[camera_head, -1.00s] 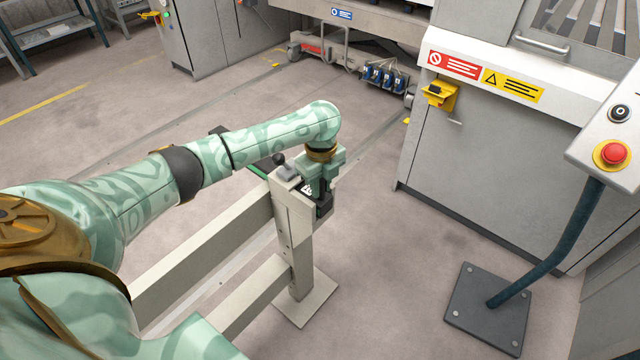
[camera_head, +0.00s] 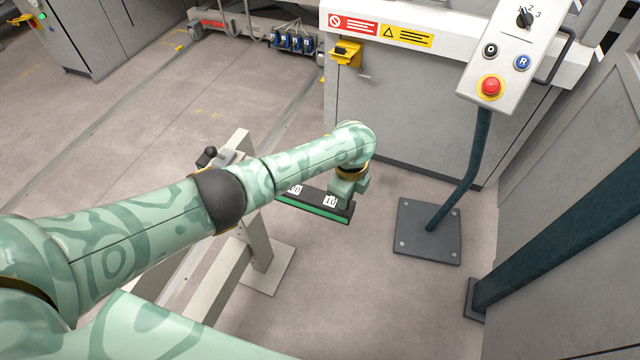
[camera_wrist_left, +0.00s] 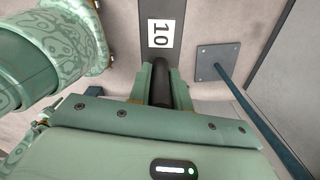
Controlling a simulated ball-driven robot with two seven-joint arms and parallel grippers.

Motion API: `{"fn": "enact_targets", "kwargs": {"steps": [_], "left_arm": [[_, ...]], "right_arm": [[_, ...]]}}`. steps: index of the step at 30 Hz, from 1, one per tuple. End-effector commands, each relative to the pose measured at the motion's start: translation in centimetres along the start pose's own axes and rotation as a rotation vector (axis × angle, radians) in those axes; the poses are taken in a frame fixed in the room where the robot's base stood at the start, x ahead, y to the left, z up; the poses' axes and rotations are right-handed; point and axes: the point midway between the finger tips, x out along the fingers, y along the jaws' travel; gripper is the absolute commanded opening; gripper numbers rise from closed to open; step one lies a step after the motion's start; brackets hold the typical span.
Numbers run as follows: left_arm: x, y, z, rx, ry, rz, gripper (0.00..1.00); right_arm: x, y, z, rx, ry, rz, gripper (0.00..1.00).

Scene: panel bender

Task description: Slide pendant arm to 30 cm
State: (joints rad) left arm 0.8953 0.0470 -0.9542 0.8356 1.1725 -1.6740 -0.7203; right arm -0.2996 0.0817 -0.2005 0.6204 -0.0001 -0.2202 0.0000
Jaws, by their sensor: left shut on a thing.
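The pendant arm (camera_head: 315,207) is a dark bar with a green side edge. It sticks out to the right of a beige post (camera_head: 260,246). A white label (camera_head: 330,201) reading 10 is near its outer end; a second label (camera_head: 295,190) farther in is hard to read. My left gripper (camera_head: 346,192) is at the outer end of the bar. In the left wrist view my left gripper (camera_wrist_left: 162,88) is shut on a dark handle, just short of the 10 label (camera_wrist_left: 161,33). My arm hides the stretch of bar near the post. My right gripper is not in view.
A black knob (camera_head: 208,154) stands by the post top. A control pedestal (camera_head: 492,80) with a red button stands on a dark foot plate (camera_head: 428,231) at the right. A grey machine cabinet (camera_head: 400,115) is behind. The floor between post and foot plate is clear.

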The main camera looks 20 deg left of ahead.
Motion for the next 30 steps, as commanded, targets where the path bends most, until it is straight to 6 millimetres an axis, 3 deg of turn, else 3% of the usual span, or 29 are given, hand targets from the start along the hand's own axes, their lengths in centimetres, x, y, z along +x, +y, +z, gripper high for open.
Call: {"fn": "enact_targets", "kwargs": {"steps": [6,19,20,21,22,30], "left_arm": [[0.1,-0.4,-2.2,-0.002,0.003,0.002,0.0],[0.1,-0.5,-2.8,0.0,0.005,0.001,0.0],[0.1,-0.4,-2.8,0.0,0.006,0.001,0.25],[0.1,-0.4,-2.8,0.0,0.006,0.001,0.37],[0.1,-0.5,-2.8,0.0,0.005,0.001,0.41],[0.0,-0.5,-2.6,-0.001,0.001,0.001,0.41]], "right_arm": [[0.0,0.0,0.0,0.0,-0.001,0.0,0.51],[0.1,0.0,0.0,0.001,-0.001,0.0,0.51],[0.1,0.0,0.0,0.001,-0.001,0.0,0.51],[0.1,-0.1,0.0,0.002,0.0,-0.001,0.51],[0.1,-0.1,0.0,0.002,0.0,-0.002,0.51],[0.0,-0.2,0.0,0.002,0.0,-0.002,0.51]]}}
